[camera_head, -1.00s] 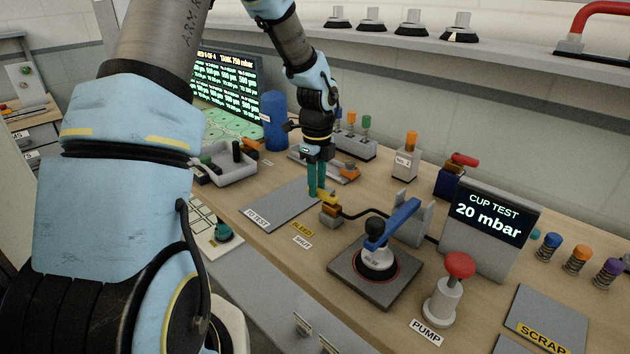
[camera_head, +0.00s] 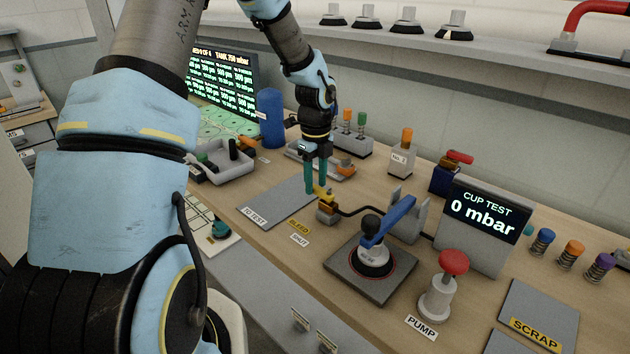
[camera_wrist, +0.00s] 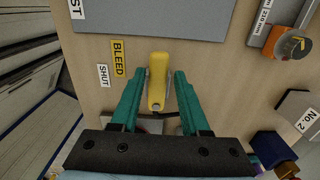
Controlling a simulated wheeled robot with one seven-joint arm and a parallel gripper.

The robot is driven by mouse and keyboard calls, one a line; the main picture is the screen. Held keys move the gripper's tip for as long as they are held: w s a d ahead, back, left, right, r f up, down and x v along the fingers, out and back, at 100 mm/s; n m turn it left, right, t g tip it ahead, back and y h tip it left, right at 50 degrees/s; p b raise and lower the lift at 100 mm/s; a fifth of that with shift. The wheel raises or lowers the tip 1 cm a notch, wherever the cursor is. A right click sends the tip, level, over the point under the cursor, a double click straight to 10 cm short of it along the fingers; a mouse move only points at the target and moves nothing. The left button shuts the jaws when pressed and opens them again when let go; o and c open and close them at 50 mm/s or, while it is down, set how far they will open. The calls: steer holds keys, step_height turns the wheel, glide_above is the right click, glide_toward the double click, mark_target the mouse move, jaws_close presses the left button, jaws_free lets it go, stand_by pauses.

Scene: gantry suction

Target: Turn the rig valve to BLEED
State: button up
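The rig valve has a yellow handle (camera_head: 322,192) on a brown body (camera_head: 326,211), at the right edge of the grey TO TEST plate. In the wrist view the yellow handle (camera_wrist: 158,82) points away from my gripper base, with the BLEED label (camera_wrist: 118,58) and SHUT label (camera_wrist: 103,76) on its left. My gripper (camera_head: 316,188) is over the valve, its teal fingers apart on either side of the handle, with a gap visible at least on one side. The CUP TEST display (camera_head: 485,214) reads 0 mbar. The valve body is mostly hidden in the wrist view.
The grey TO TEST plate (camera_head: 275,203) is bare. A grey block with coloured springs (camera_head: 352,141) stands behind my gripper.

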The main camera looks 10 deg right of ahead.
mark_target(315, 185)
steer(key=shift+o, duration=0.9)
steer(key=shift+r, duration=0.1)
step_height(315, 185, up, 11)
steer(key=b, duration=0.2)
steer(key=shift+f, duration=0.2)
steer(key=shift+a, duration=0.1)
steer(key=s+a+f+n, duration=0.1)
steer(key=s+a+n, duration=0.5)
steer(key=a+n, duration=0.5)
steer(key=s+a+f+n+t, duration=0.1)
steer(key=s+a+n, duration=0.5)
steer(key=a+n, duration=0.6)
steer(key=f+n, duration=0.1)
steer(key=n, duration=0.4)
steer(key=shift+s+a+n+t, duration=0.25)
steer(key=shift+s+n+t, duration=0.05)
steer(key=shift+s, duration=0.05)
